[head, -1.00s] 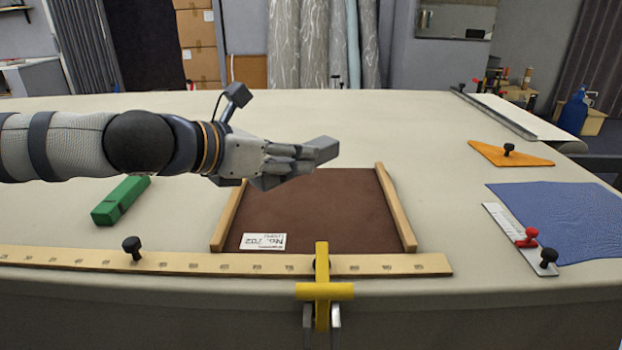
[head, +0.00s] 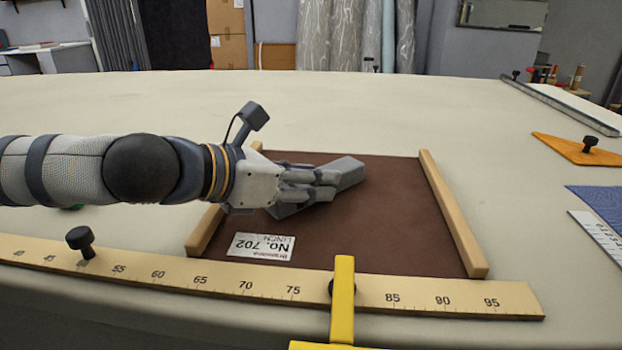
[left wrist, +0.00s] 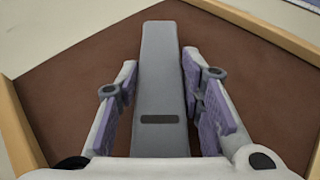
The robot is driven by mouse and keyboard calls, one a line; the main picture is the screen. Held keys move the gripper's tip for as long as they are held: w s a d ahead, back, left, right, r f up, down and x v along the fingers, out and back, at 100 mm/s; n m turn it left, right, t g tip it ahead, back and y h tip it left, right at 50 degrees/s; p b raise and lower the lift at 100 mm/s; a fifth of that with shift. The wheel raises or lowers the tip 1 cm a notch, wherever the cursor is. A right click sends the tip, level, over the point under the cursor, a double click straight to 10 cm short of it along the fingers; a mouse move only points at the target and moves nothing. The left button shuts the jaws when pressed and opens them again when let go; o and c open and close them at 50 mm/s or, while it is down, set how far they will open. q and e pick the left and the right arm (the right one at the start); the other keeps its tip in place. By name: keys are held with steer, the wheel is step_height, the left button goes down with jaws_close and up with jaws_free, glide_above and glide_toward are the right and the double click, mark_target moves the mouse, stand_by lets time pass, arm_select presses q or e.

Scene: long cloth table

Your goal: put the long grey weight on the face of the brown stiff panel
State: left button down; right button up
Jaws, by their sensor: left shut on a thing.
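The brown stiff panel (head: 390,225) lies flat on the table, with a white "No. 702" label near its front left corner. My left gripper (head: 322,182) is over the back middle of the panel, shut on the long grey weight (head: 349,173). In the left wrist view the weight (left wrist: 162,95) runs lengthwise between the two purple-padded fingers, with panel on both sides of it. The weight slants in the head view and is partly hidden by the fingers. I cannot tell whether it touches the panel. My right gripper is not in view.
Wooden strips flank the panel on the left (head: 205,230) and right (head: 452,213). A long ruler (head: 215,283) with a black knob and yellow clamp (head: 343,300) lies along the front. An orange triangle (head: 570,150) and blue cloth (head: 600,203) are at right.

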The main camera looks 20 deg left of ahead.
arm_select(q)
steer(key=c, duration=1.5)
jaws_free()
steer(key=shift+f, duration=0.15)
steer(key=o, duration=0.4)
steer(key=shift+r, duration=0.3)
steer(key=p+v, duration=0.2)
steer(key=v, duration=0.2)
steer(key=r+p+v, duration=0.1)
steer(key=p+v, duration=0.1)
steer(key=v, duration=0.3)
steer(key=shift+r, duration=0.2)
steer(key=p+v, duration=0.2)
steer(key=p, duration=0.1)
steer(key=shift+s+a+f, duration=0.15)
steer(key=shift+s+a, duration=0.05)
steer(key=shift+s, duration=0.05)
steer(key=shift+s+f, duration=0.15)
steer(key=shift+f, duration=0.35)
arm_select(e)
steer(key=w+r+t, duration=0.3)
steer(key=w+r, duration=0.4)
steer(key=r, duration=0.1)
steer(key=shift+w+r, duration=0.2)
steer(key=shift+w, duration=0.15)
arm_select(q)
steer(key=shift+a, duration=0.1)
